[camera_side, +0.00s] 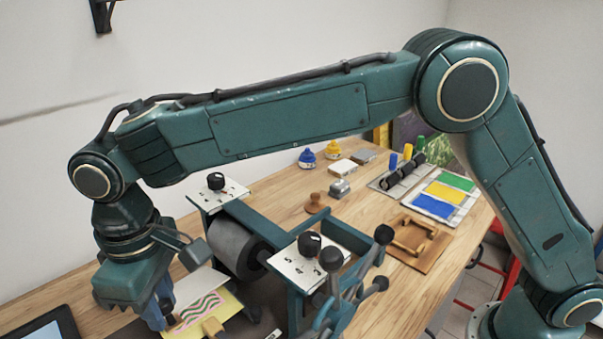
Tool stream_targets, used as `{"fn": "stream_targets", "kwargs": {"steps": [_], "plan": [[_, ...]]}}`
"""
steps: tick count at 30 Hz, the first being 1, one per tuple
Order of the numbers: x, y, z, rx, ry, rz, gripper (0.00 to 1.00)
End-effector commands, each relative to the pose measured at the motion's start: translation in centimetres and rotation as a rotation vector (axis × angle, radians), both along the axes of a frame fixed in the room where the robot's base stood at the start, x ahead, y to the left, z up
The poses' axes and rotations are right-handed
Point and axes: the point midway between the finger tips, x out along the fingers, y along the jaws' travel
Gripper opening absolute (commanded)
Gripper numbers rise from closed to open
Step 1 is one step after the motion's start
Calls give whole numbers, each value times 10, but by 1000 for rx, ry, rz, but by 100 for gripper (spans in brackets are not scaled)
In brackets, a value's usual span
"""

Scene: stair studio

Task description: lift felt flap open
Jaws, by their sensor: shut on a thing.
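My gripper (160,312) is at the lower left, pointing down at the left end of a press bed. It is shut on the felt flap, though the grip itself is mostly hidden by the gripper body. A pale sheet (194,284) beside the fingers appears to be the flap, but I cannot make out its full outline. A yellow sheet (229,300) lies next to the fingers, with a print of wavy red and green stripes (199,310) on it.
The press's grey roller (235,249) stands just right of the gripper, between side frames with black knobs (309,244). A crank handle (331,259) sticks up in front. A tablet (45,330) lies at lower left. Ink bottles, colour pads (434,208) and a wooden rack (413,238) are farther right.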

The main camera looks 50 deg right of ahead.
Motion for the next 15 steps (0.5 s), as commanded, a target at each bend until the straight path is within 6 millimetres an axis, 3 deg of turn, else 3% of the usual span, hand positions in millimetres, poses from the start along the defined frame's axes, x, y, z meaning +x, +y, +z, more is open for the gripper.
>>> {"fn": "stream_targets", "kwargs": {"steps": [15], "plan": [[13,-1,13,1,-1,-4,14]]}}
